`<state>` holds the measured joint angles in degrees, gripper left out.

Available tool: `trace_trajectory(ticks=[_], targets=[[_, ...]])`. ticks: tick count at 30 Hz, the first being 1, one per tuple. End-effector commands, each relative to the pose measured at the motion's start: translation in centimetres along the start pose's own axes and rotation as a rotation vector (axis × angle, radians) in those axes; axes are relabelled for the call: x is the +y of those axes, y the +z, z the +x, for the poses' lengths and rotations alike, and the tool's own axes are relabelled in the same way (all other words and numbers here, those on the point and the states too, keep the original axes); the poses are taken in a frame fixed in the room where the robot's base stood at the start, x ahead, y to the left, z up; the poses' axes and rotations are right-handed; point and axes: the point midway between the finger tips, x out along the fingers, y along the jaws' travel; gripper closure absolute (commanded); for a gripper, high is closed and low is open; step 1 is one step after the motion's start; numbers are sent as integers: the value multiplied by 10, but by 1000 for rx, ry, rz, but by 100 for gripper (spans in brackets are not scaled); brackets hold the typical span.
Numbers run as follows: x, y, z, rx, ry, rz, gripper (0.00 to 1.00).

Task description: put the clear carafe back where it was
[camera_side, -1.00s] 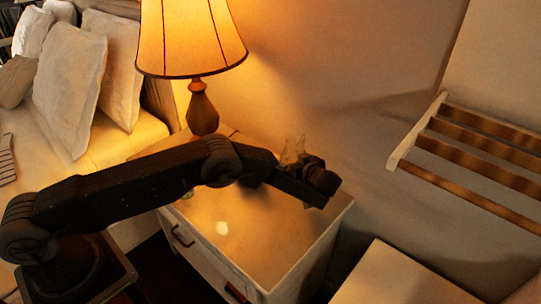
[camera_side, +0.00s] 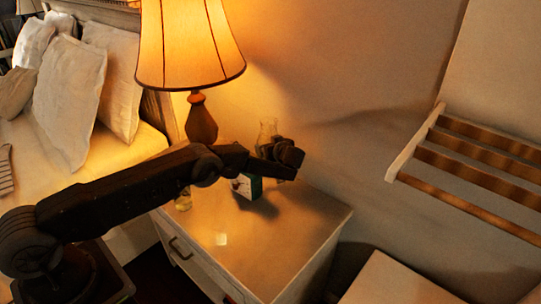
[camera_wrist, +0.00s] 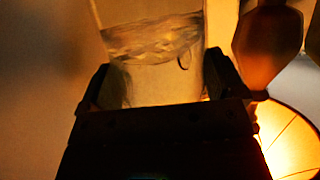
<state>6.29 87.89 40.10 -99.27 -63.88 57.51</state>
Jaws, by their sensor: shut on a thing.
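The clear carafe (camera_side: 267,130) shows behind my gripper in the side view, its upper part above the jaws and its lower part hidden. In the wrist view the carafe (camera_wrist: 150,45) stands between the two fingers, with what looks like a liquid line across it. My gripper (camera_side: 277,160) is shut on the carafe above the back part of the nightstand (camera_side: 265,240); its fingers also show in the wrist view (camera_wrist: 158,82). I cannot tell whether the carafe's base touches the nightstand top.
A lit lamp (camera_side: 192,45) stands at the back left of the nightstand, close to my arm. A small green and white box (camera_side: 246,187) sits below the gripper. A small glass-like item (camera_side: 183,200) is at the left edge. The nightstand's front right is clear. A slatted rack (camera_side: 470,160) is at right.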

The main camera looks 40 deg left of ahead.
Motion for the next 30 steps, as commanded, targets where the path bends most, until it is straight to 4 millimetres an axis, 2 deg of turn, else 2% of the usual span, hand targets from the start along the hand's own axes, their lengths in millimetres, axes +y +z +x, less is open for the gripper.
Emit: trace_trajectory(ticks=[5, 11, 26, 27, 30], targets=[[0, 17, 9, 3, 0, -1, 62], [0, 27, 13, 3, 1, -3, 62], [0, 33, 15, 4, 1, -4, 62], [0, 35, 16, 0, -1, 0, 8], [0, 35, 16, 0, -1, 0, 0]])
